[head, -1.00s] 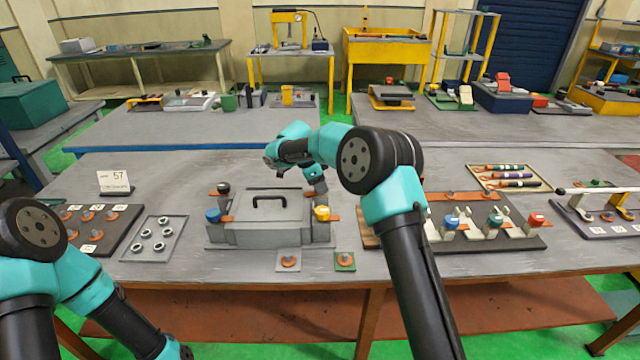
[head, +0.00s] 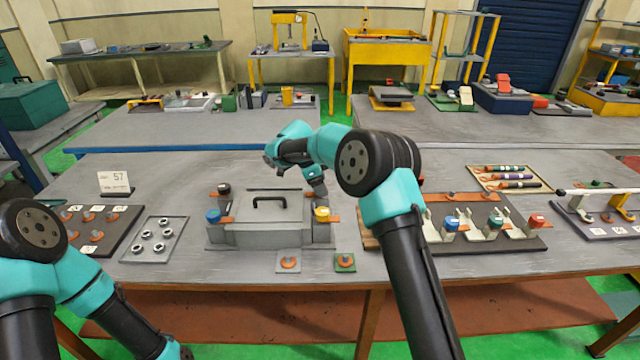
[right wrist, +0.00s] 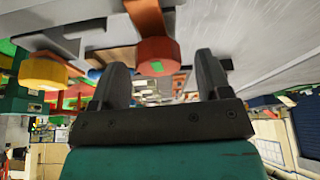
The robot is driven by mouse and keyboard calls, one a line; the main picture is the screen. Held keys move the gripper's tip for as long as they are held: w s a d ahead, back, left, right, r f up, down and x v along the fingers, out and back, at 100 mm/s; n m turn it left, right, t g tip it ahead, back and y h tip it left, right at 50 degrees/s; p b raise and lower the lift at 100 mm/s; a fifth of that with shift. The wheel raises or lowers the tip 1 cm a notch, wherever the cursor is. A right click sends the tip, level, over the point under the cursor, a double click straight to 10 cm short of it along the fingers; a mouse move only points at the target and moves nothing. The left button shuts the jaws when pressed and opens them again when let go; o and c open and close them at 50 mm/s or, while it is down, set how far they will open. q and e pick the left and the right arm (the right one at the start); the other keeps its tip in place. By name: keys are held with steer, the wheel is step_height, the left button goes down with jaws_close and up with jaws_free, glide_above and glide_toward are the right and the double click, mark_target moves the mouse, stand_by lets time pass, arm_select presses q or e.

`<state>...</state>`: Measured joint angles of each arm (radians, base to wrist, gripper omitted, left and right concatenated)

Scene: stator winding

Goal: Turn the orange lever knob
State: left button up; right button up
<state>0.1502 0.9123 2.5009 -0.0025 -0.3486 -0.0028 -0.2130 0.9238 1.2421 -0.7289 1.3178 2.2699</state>
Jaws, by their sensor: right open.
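The orange-red knob (right wrist: 157,56) sits on the end of an orange lever (right wrist: 146,15) in the right wrist view. My right gripper (right wrist: 162,76) is open, with its two fingers on either side of the knob in the picture; I cannot tell whether they touch it. In the head view my right gripper (head: 319,188) points down at the right rear corner of the grey box fixture (head: 270,235) and hides the knob there. A yellow knob (head: 321,213) is just in front of it and also shows in the right wrist view (right wrist: 43,70). My left gripper is out of view.
The box fixture has a black handle (head: 268,200), a blue knob (head: 212,215) and a black knob (head: 223,188). A tray of metal rings (head: 152,240) is at left. A rack with coloured knobs (head: 520,240) is at right.

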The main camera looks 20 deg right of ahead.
steer(key=v, duration=1.7)
steer(key=shift+w+r, duration=0.1)
steer(key=shift+r, duration=0.05)
